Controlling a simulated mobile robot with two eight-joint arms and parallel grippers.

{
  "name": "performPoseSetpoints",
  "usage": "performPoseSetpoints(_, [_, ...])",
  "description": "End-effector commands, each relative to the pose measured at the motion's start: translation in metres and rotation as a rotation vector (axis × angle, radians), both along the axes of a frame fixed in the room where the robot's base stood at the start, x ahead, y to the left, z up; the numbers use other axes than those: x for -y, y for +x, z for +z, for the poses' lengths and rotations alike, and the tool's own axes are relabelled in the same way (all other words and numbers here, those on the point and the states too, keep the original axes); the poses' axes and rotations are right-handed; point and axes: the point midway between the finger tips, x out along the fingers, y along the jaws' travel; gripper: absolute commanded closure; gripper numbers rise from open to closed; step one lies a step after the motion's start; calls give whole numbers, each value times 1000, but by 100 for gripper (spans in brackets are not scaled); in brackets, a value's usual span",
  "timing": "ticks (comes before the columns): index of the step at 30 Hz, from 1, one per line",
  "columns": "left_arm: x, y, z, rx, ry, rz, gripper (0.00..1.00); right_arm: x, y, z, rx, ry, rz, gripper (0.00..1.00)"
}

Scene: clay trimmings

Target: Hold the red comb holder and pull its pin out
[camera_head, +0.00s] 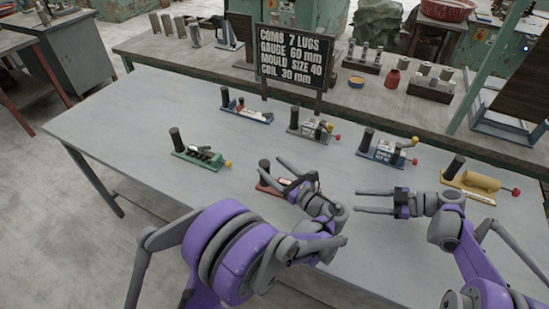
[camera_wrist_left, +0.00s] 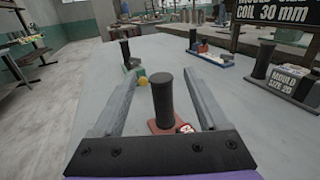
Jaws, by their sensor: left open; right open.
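The red comb holder (camera_head: 266,187) lies on the grey table, partly covered by my left gripper in the head view. Its black upright post (camera_head: 264,168) stands at its left end. My left gripper (camera_head: 277,173) is open over the holder. In the left wrist view the black post (camera_wrist_left: 163,100) appears between the two open fingers, with a gap on each side, and part of the red base (camera_wrist_left: 162,130) shows below. The holder's pin is hidden behind my left gripper. My right gripper (camera_head: 357,201) is open and empty, to the right of the red holder, its fingers pointing left.
Other holders stand around: green (camera_head: 197,159), blue (camera_head: 248,114), grey (camera_head: 308,131), blue-grey (camera_head: 382,153) and yellow (camera_head: 475,182). A black sign (camera_head: 293,55) stands behind the table. The table's left part (camera_head: 115,125) is clear.

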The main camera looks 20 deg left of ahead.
Motion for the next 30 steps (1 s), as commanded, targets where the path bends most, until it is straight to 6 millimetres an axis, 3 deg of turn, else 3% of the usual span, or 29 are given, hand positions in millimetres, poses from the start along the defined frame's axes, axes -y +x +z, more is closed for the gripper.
performPoseSetpoints(3, [-1,1,-24,0,0,1,24,0,0,0,0,0,0,50])
performPoseSetpoints(9, [-40,17,-20,0,0,3,24,0,0,0,0,0,0,50])
performPoseSetpoints(15, [-62,27,-20,1,0,2,24,0,0,0,0,0,0,50])
performPoseSetpoints(28, [-69,30,-20,1,-1,0,24,0,0,0,0,0,0,50])
performPoseSetpoints(30, [-69,31,-20,1,-1,0,37,0,0,0,0,0,0,50])
